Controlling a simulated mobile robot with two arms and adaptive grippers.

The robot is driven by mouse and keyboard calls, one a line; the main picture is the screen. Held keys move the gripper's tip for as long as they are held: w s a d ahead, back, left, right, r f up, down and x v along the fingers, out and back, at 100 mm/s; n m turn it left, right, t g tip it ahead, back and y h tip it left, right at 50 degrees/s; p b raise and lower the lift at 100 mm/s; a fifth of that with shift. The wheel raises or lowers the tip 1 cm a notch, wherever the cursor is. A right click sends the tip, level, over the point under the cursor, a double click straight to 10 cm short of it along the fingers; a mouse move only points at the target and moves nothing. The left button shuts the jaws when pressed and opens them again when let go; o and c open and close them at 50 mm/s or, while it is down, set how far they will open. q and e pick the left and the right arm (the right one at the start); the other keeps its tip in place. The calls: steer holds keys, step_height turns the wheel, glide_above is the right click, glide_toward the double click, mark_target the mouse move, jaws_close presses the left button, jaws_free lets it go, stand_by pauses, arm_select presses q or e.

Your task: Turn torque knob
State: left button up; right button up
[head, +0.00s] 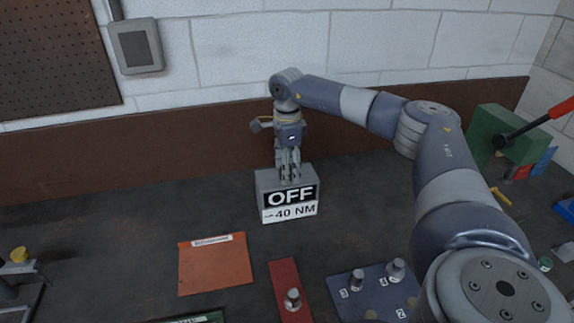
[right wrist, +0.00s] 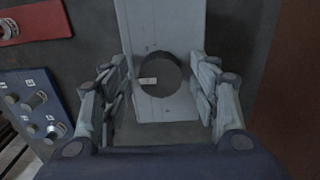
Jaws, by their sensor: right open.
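A grey box (head: 270,185) stands on the bench with a black "OFF" sign and a white "40 NM" sign on its front. My right gripper (head: 289,172) points down over the top of this box. In the right wrist view, the torque knob (right wrist: 162,76) is a dark round disc with a small pale mark left of its centre, on the pale box top (right wrist: 160,20). The open right gripper (right wrist: 162,95) has one finger on each side of the knob, with gaps between. In the head view the gripper hides the knob. My left gripper is not in view.
An orange folder (head: 215,265), a red strip (head: 285,285) and a blue numbered plate with metal pegs (head: 375,290) lie in front of the box. A green block (head: 495,135) with a red-handled tool stands at right.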

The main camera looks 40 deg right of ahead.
steer(key=c, duration=1.1)
steer(key=shift+o, duration=0.2)
steer(key=shift+m, duration=0.4)
steer(key=m+p, duration=0.1)
steer(key=m, duration=0.2)
steer(key=shift+m, duration=0.4)
steer(key=m, duration=0.5)
steer(key=shift+r+p, duration=0.1)
steer(key=shift+p, duration=0.25)
steer(key=m+p, duration=0.1)
steer(key=m, duration=0.6)
steer(key=shift+m, duration=0.3)
steer(key=m+p, duration=0.1)
steer(key=m, duration=0.5)
steer(key=shift+w+d+m, duration=0.1)
steer(key=shift+m, duration=0.2)
